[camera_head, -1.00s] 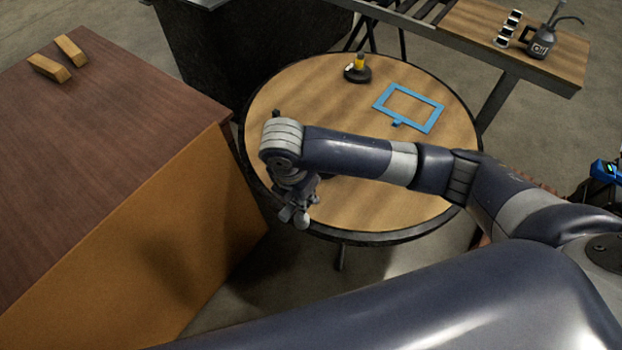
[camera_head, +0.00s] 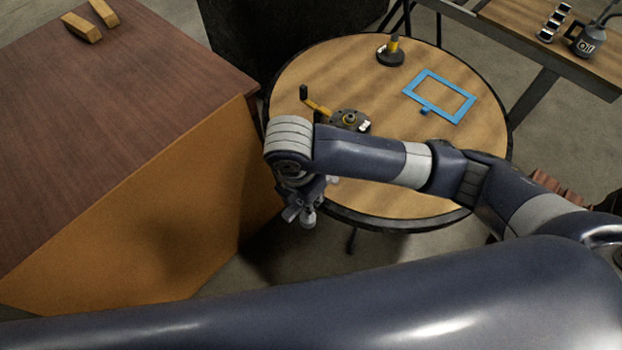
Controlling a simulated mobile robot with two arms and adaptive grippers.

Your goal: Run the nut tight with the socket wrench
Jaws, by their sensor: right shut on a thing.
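My right gripper (camera_head: 306,207) hangs below the wrist, near the left front edge of the round table, seen from above. It is shut on a small grey metal thing (camera_head: 308,219), mostly hidden by the gripper and too small to identify as the socket wrench. On the table, just beyond my right wrist, is a dark round assembly (camera_head: 348,120) with a yellow lever (camera_head: 318,107) and an upright black grip (camera_head: 303,92). My forearm covers part of its near side. I cannot make out the nut. My left gripper is not in view.
The round wooden table (camera_head: 470,140) has a blue frame (camera_head: 440,96) and a black disc with a yellow post (camera_head: 390,52). A large brown box (camera_head: 150,110) with two wooden blocks (camera_head: 90,22) stands at left. A bench (camera_head: 520,20) holds an oil can (camera_head: 588,42) at upper right.

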